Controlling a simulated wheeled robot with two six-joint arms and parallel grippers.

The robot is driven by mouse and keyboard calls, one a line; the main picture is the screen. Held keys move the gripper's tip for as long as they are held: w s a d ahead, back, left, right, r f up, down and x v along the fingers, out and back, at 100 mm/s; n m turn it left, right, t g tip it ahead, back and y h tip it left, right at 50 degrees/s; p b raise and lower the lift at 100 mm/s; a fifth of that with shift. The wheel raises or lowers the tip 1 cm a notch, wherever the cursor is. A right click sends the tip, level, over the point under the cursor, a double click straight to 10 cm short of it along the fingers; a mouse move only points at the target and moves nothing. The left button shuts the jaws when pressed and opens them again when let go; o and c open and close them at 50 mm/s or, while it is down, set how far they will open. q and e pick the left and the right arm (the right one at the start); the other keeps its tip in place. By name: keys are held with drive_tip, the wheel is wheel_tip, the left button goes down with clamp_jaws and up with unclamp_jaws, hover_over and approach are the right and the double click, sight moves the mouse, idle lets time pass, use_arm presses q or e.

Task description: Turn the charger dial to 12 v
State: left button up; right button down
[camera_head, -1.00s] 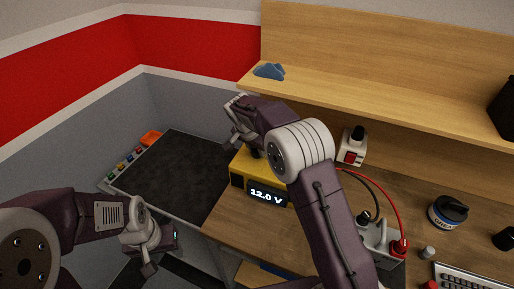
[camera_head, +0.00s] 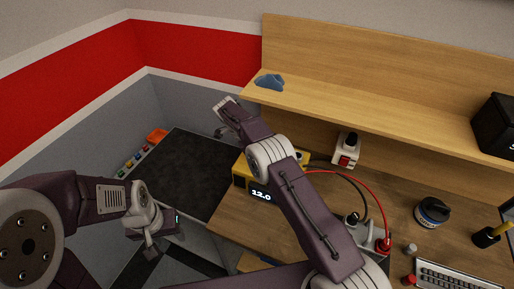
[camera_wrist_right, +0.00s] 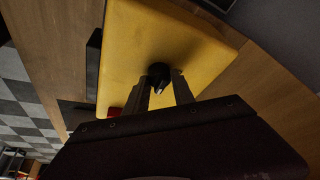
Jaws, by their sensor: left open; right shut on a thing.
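The yellow charger (camera_head: 240,166) stands on the wooden bench, partly covered by my right arm. Its lit display (camera_head: 260,196) reads 12.0, with the end of the line hidden by the arm. In the right wrist view the yellow charger (camera_wrist_right: 165,45) fills the middle, with a black round dial (camera_wrist_right: 159,70) on its face. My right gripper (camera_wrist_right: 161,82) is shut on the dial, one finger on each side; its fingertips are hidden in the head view. My left gripper (camera_head: 156,238) is open and empty, low at the left, away from the charger.
A socket with a red switch (camera_head: 346,152) is on the back panel. A blue cloth (camera_head: 270,82) lies on the shelf above. A dark mat (camera_head: 185,165) lies left.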

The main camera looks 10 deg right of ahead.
drive_tip(key=shift+w+r+m+p, duration=0.1)
drive_tip(key=shift+r+m+p, duration=0.05)
drive_tip(key=shift+m+p, duration=0.2)
idle(0.3)
drive_tip(key=c, duration=1.3)
unclamp_jaws()
drive_tip(key=shift+o, duration=1.1)
drive_tip(key=shift+a, duration=0.15)
